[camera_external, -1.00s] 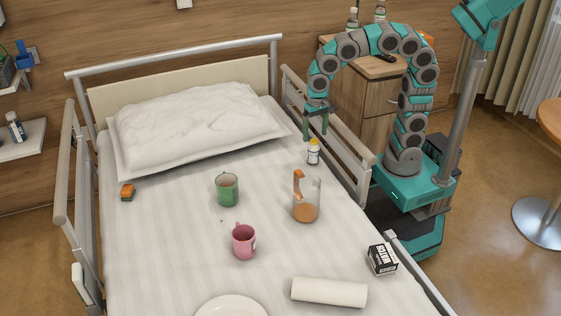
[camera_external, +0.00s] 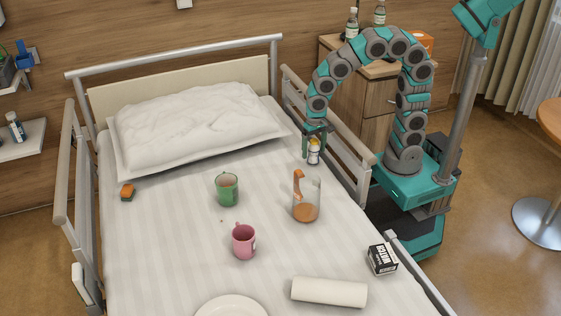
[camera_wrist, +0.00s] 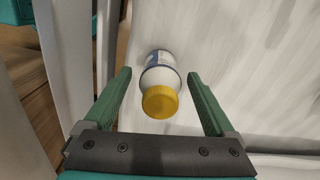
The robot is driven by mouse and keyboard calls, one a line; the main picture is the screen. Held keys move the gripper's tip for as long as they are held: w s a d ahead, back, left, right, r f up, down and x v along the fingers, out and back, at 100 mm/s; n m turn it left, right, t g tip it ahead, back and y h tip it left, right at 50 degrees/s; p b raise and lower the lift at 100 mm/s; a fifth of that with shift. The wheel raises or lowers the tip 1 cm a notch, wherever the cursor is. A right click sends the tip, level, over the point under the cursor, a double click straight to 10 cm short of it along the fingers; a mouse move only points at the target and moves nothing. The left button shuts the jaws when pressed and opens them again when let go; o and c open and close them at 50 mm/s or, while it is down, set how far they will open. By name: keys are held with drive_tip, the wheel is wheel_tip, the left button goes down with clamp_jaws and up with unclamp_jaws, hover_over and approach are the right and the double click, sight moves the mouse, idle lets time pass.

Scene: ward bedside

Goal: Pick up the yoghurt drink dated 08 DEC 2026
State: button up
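A small white bottle (camera_external: 314,152) with a yellow cap and a blue-and-white label stands on the bed near its right rail. In the wrist view the bottle (camera_wrist: 161,84) is seen from above, cap toward me; no date can be read. My gripper (camera_external: 315,158) is lowered over it. In the wrist view my gripper's green fingers (camera_wrist: 160,88) are open, one on each side of the bottle, with a gap on both sides. No other bottle of this kind is clearly seen on the bed.
A glass jug (camera_external: 307,205) with orange liquid stands just below the bottle. A green mug (camera_external: 227,190), a pink mug (camera_external: 243,241), a white roll (camera_external: 329,292) and a black-and-white box (camera_external: 382,259) are on the bed. The bed rail (camera_external: 335,135) runs close by on the right.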

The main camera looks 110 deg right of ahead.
clamp_jaws()
idle(0.5)
